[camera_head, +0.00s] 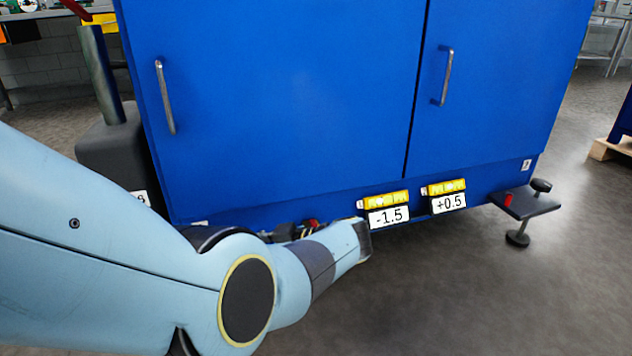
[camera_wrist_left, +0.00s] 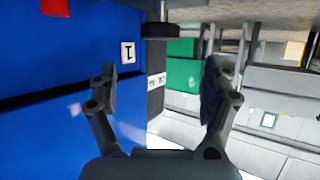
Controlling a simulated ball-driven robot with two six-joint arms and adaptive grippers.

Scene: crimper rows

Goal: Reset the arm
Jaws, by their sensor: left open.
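My left arm comes in from the left in the head view and reaches low in front of the blue cabinet (camera_head: 290,90). Its fingers cannot be made out there. In the left wrist view my left gripper (camera_wrist_left: 162,92) is open, its two dark fingers wide apart with nothing between them. The blue cabinet (camera_wrist_left: 60,60) fills the left side of that view, with a white label marked 1 (camera_wrist_left: 128,52) on it. My right gripper is not in view.
The cabinet has two metal handles (camera_head: 166,97) (camera_head: 446,76) and labels reading -1.5 (camera_head: 388,217) and +0.5 (camera_head: 448,203). A bracket with a levelling foot (camera_head: 518,238) juts out at its lower right. The floor (camera_head: 480,310) at the front right is clear.

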